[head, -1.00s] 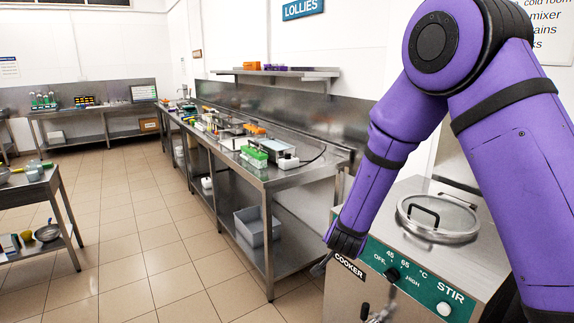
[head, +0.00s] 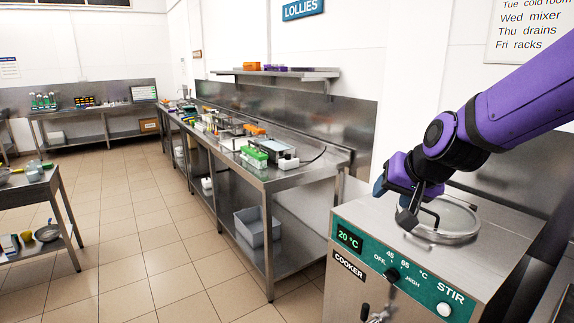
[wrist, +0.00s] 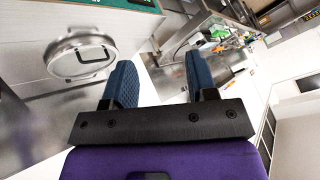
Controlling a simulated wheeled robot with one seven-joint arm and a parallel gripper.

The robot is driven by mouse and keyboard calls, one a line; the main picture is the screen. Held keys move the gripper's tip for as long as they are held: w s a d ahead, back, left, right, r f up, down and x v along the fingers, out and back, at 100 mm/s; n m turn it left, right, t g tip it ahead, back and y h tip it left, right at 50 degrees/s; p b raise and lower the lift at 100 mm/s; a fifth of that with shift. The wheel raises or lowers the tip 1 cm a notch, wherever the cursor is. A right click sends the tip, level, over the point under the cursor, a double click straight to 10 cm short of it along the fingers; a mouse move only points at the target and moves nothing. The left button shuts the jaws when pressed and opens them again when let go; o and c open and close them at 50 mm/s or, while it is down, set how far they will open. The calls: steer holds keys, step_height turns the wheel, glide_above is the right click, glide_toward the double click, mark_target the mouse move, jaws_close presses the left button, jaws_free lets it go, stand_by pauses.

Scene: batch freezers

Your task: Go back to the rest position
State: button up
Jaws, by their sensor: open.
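My gripper (head: 393,197) is in front of and above the round lid on the cooker in the head view. In the wrist view my gripper (wrist: 158,82) shows two blue padded fingers spread well apart with nothing between them. The cooker (head: 430,265) has a green panel with a 20 °C display, a dial and a STIR button. Its round steel lid (head: 462,222) is closed on top, partly hidden by my gripper. The lid (wrist: 80,57) also shows whole in the wrist view, to the left of the fingers and apart from them.
A long steel bench (head: 285,178) with trays and racks runs along the wall left of the cooker. A grey bin (head: 256,228) stands on its lower shelf. A wall shelf (head: 275,72) hangs above. The tiled floor (head: 130,220) is clear.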

steer(key=s+d+r+n, duration=0.1)
steer(key=s+d+r, duration=0.1)
steer(key=s, duration=0.5)
steer(key=s+d+r+g+h, duration=0.1)
steer(key=s+d, duration=0.3)
steer(key=s, duration=0.4)
steer(key=s+d+r+n+g+h, duration=0.1)
steer(key=s+d+r, duration=0.1)
steer(key=s, duration=0.5)
steer(key=shift+s+d+r+n, duration=0.3)
steer(key=shift+s+d+r, duration=0.1)
steer(key=shift+d, duration=0.15)
